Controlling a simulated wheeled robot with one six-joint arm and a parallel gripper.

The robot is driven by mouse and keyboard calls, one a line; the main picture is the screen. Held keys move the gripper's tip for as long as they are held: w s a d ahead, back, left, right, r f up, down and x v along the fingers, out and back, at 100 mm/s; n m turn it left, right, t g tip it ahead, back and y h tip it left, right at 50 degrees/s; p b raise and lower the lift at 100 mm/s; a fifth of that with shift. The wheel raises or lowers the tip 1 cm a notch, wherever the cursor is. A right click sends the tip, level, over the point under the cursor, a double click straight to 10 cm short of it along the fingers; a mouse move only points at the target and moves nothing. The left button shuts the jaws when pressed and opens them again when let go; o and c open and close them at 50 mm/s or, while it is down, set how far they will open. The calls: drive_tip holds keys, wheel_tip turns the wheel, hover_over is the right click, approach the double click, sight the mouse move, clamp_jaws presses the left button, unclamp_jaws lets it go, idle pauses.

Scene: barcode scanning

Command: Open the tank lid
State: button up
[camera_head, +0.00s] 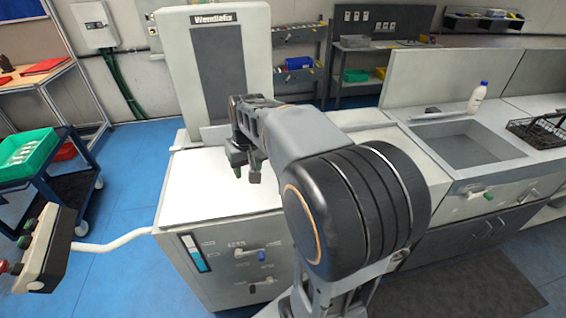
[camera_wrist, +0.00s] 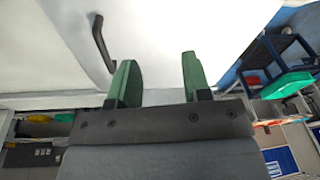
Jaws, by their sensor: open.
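A grey machine labelled Wendlafix (camera_head: 205,262) stands at centre left, with a flat white top panel (camera_head: 195,190) that looks like the tank lid and lies level, closed. My gripper (camera_head: 246,174) is above this panel, near its right part, pointing down. In the wrist view my gripper (camera_wrist: 158,82) shows two green fingertips spread apart with nothing between them. A dark bar handle (camera_wrist: 102,42) stands on a white surface to the left of the fingers there, apart from them. My arm hides part of the panel and any handle in the head view.
The machine's tall back column (camera_head: 223,70) rises behind the panel. A sink counter (camera_head: 465,145) stands at right. A blue cart with a green crate (camera_head: 28,152) and a control box on a pale arm (camera_head: 50,245) are at left. Blue floor lies open between.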

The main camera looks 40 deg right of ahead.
drive_tip(key=w+d+f+m+g+y+p, duration=0.1)
drive_tip(key=w+d+m, duration=0.15)
drive_tip(key=d, duration=0.65)
drive_tip(key=w+d+m+y+p, duration=0.1)
drive_tip(key=w+d, duration=0.3)
drive_tip(key=d, duration=0.5)
drive_tip(key=shift+n, duration=0.25)
drive_tip(key=x, duration=1.3)
drive_tip(key=shift+s+f+p, duration=0.1)
drive_tip(key=shift+f+p, duration=0.1)
drive_tip(key=shift+p, duration=0.1)
clamp_jaws()
